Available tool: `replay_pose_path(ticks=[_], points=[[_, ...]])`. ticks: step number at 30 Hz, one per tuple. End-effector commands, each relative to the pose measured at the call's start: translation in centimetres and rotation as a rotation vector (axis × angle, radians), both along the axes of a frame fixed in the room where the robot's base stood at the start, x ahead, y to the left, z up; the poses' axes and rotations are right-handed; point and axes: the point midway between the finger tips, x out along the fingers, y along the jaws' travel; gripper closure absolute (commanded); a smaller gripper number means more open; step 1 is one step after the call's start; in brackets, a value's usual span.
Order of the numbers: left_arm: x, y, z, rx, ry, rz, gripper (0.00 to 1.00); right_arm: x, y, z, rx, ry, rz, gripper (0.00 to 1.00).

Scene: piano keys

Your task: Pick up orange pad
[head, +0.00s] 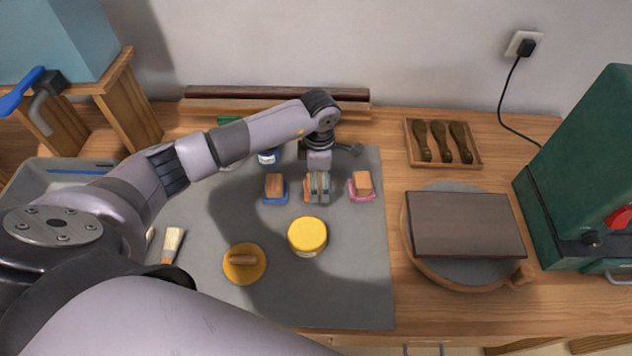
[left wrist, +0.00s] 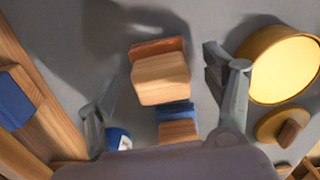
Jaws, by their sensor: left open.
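The orange pad (left wrist: 150,47), with a pale wooden block grip (left wrist: 160,80), lies on the grey mat in the left wrist view. My left gripper (left wrist: 161,75) is open, with one finger on each side of the block and visible gaps between. In the head view my left gripper (head: 317,188) points down over the middle of a row of three pads and hides most of the middle one. A blue pad (head: 274,188) with a wooden block is to its left, and a pink pad (head: 361,188) to its right. My right gripper is not in view.
A yellow-lidded jar (head: 307,235) and a round yellow pad (head: 244,263) stand in front of the row. A blue-and-white jar (head: 268,157) and wooden strips (head: 275,105) are behind. A turntable with a dark slab (head: 467,225) is at right. The mat's front right is clear.

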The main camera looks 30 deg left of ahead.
Motion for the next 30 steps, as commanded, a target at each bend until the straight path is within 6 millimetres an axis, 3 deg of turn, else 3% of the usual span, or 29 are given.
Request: replay_pose_path(ticks=[5,12,30], points=[[0.0,-0.1,-1.7,-0.001,-0.001,0.001,0.25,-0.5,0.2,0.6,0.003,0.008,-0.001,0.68],[0.0,-0.1,-1.9,-0.001,-0.002,-0.001,0.25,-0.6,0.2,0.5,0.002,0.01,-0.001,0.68],[0.1,0.0,-1.9,-0.001,-0.002,0.0,0.65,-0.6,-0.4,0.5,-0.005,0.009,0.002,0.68]])
